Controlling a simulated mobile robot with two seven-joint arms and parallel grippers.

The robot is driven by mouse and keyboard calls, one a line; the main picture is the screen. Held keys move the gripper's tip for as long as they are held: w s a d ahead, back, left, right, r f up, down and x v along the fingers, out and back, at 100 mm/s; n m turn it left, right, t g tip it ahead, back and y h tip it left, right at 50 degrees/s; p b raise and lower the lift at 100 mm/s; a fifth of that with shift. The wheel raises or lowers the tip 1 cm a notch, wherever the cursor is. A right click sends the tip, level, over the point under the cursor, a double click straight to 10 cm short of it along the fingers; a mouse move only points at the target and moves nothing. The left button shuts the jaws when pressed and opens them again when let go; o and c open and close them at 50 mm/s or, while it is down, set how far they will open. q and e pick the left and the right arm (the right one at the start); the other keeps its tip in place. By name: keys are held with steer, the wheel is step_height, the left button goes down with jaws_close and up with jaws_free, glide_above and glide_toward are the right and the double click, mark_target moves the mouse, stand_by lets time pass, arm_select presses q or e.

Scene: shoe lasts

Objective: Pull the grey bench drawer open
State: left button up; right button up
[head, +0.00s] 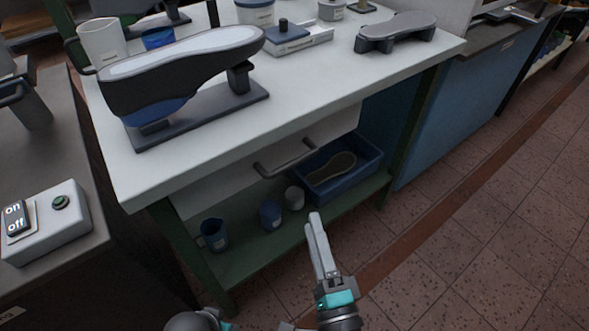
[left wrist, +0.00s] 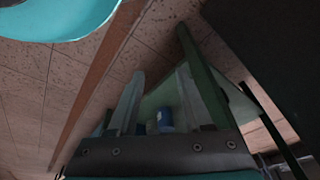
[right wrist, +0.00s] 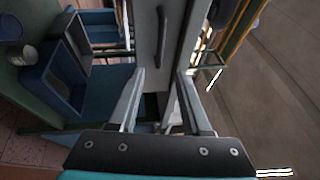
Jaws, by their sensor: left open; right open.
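The bench drawer has a pale grey front (head: 226,187) under the white bench top, with a grey bar handle (head: 286,158) across its middle. It looks shut in the head view. My right gripper (head: 316,216) is open and empty, below the handle in that view and apart from it. In the right wrist view the pale drawer front (right wrist: 147,28) lies beyond the open fingers (right wrist: 160,72). My left gripper (left wrist: 160,72) is open and empty in the left wrist view, pointing toward the lower shelf. Its fingers do not show in the head view.
On the bench top (head: 320,92) stand a large shoe last (head: 185,70) on a stand and a grey sole-shaped piece (head: 396,30). The shelf below holds a blue crate (head: 345,185), a blue mug (head: 214,236) and small jars. A switch box (head: 45,222) sits at left. Tiled floor (head: 480,230) is clear at right.

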mark_target(294, 161)
steer(key=b+x, duration=0.1)
steer(key=x, duration=1.3)
steer(key=shift+w+a+r+b, duration=0.1)
steer(key=shift+w+a+b, duration=0.1)
steer(key=shift+w+b, duration=0.15)
arm_select(q)
steer(key=shift+t, duration=0.4)
steer(key=r, duration=0.1)
steer(key=w+r, duration=0.1)
steer(key=r, duration=0.1)
steer(key=shift+w+d+r, duration=0.1)
steer(key=shift+w+r, duration=0.2)
steer(key=shift+r, duration=0.05)
arm_select(e)
jaws_close()
